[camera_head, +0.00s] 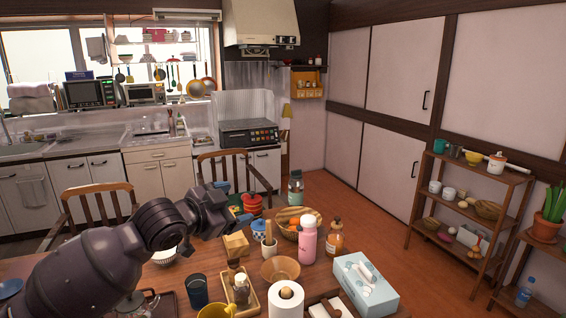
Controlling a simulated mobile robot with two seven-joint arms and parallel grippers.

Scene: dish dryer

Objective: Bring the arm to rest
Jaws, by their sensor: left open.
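My left arm (108,262) comes in from the lower left and reaches over the wooden dining table. My left gripper (234,202) points right, with its blue fingertips spread apart. It is open, and I see nothing between the fingers. It is above the table's far side, left of a red lidded pot (252,203). My right gripper is not in view. The arm hides part of the table's left side.
The table (392,300) is crowded: a pink bottle (307,240), an amber pump bottle (335,240), a tissue box (366,284), a paper roll (286,302) and a dark cup (197,290). Wooden chairs (100,188) stand behind it. Open floor (375,225) lies right.

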